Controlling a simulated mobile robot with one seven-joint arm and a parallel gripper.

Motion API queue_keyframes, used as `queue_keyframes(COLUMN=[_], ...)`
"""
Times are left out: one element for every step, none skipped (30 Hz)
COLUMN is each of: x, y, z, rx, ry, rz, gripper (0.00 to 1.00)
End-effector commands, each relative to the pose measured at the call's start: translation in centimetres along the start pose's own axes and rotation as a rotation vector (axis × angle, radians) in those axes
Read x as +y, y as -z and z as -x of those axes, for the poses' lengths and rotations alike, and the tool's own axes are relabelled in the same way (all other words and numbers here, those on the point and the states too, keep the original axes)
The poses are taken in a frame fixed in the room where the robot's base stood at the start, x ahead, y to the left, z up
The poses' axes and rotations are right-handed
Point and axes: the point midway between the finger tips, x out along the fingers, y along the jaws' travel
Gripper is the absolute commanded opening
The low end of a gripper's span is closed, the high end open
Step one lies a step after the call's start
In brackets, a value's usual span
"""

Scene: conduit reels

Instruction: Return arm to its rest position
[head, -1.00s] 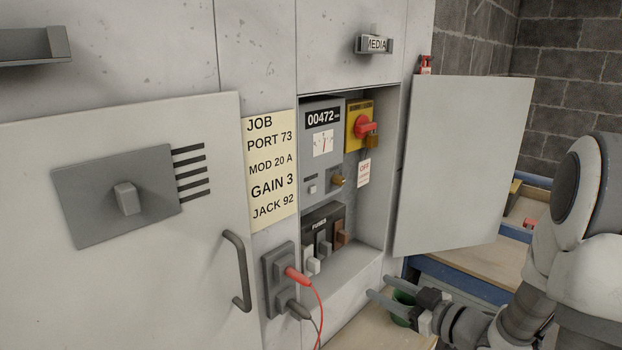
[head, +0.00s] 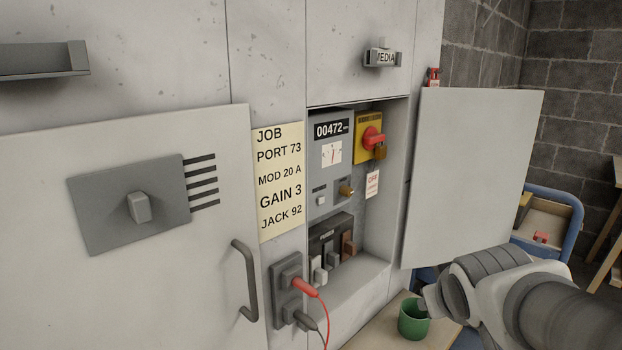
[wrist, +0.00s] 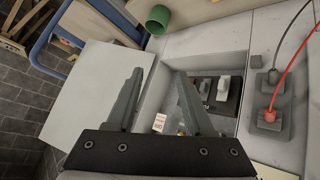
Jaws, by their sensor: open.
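My gripper (wrist: 160,73) is open and empty in the wrist view, its two grey fingers apart with the open cabinet showing behind and between them. In the head view my arm (head: 500,285) reaches in from the lower right, in front of the lower part of the open cabinet door (head: 470,170). Its fingers are not clearly visible there. A green cup (head: 413,322) stands on the bench just left of my arm's end; the wrist view shows the cup (wrist: 158,19) at the top.
The open cabinet bay holds a meter panel (head: 331,165), a red rotary switch (head: 373,137) with a brass padlock, and a row of breakers (head: 332,250). Red and black plugs (head: 303,287) sit in a socket block. A closed door (head: 150,290) is at left. A blue-edged tray (head: 573,215) is behind.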

Motion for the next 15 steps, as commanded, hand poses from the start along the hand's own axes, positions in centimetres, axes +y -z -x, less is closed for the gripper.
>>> queue_keyframes(x=[-0.8, -1.2, -1.9, -2.4, -2.9, -3.6, -4.2, -4.8, -5.5, -6.2, -5.9, -5.5, -5.3, -5.1, -4.9], y=[-0.9, -1.6, -2.6, -3.4, -4.1, -5.1, -5.9, -6.6, -7.7, -8.4, -7.7, -6.6, -6.2, -5.8, -5.3], z=[1.5, 2.3, 3.4, 4.2, 5.0, 6.1, 6.8, 7.6, 8.7, 9.5, 10.5, 11.2, 11.7, 12.1, 12.6], rx=[-0.028, -0.053, -0.085, -0.109, -0.132, -0.162, -0.185, -0.207, -0.237, -0.258, -0.268, -0.269, -0.269, -0.269, -0.269], ry=[0.019, 0.033, 0.054, 0.07, 0.088, 0.114, 0.134, 0.156, 0.186, 0.21, 0.215, 0.209, 0.208, 0.208, 0.207], rz=[-0.026, -0.043, -0.065, -0.081, -0.095, -0.112, -0.124, -0.134, -0.146, -0.154, -0.156, -0.155, -0.155, -0.155, -0.155], gripper=[0.53, 0.53, 0.53, 0.53, 0.53, 0.53, 0.53, 0.53, 0.53, 0.53, 0.53, 0.53, 0.53, 0.53, 0.53])
